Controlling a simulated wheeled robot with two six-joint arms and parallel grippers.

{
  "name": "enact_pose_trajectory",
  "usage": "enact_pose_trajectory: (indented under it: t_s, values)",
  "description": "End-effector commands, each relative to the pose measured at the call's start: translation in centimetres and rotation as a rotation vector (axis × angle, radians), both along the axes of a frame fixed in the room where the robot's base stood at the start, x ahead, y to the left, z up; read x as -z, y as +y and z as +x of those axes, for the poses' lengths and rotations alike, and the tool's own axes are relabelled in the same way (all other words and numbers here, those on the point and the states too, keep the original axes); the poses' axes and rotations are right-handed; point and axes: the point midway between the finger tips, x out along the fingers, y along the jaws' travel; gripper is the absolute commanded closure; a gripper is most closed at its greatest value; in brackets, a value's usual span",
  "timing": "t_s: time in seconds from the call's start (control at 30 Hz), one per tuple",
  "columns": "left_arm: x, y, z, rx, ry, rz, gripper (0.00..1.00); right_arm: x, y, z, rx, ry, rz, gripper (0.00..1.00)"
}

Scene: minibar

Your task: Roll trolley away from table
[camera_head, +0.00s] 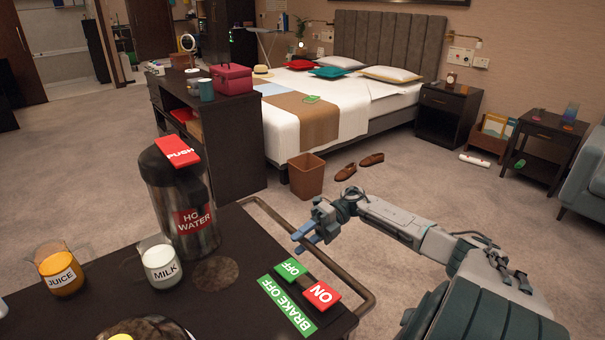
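The trolley (235,290) has a dark top in the lower left of the head view, with a metal handle rail (345,279) along its right end. A green "BRAKE OFF" label (287,306) lies on its top, beside a brake switch with a green OFF part (290,268) and a red ON part (321,295). My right gripper (301,238) is over the handle rail, just beyond the switch. Its two blue fingers look apart, with nothing visible between them. Whether it touches the rail is unclear. My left gripper is out of view. No separate table can be made out.
A hot water urn (172,205), a milk jug (160,262) and a juice jug (59,270) stand on the trolley. A dark cabinet (232,148), a waste bin (306,177) and a bed (322,128) stand beyond. Carpet to the right of the rail is open.

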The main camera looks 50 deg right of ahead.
Motion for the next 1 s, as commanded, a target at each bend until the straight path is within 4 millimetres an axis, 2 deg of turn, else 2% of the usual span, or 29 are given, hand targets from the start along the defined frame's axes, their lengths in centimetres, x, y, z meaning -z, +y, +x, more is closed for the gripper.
enact_pose_trajectory:
  t_s: [0.13, 0.23, 0.43, 0.6, 0.8, 1.0]
  values:
    - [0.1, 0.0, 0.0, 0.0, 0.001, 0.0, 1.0, 0.0, -0.2, 0.0, 0.0, 0.001, -0.001, 0.6]
    - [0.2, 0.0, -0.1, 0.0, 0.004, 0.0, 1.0, -0.1, -1.2, -0.2, 0.001, 0.002, -0.002, 0.6]
    - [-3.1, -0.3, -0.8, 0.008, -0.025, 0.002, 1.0, -0.7, -4.9, -0.9, 0.004, 0.001, -0.002, 0.6]
    - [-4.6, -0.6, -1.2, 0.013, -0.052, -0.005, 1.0, -1.4, -8.0, -1.6, 0.003, 0.001, -0.001, 0.6]
    - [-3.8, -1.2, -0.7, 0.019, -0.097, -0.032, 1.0, -1.9, -10.1, -2.0, 0.001, 0.0, 0.0, 0.6]
    - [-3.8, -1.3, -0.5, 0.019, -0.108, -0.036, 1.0, -2.1, -10.5, -2.1, 0.001, 0.0, 0.0, 0.6]
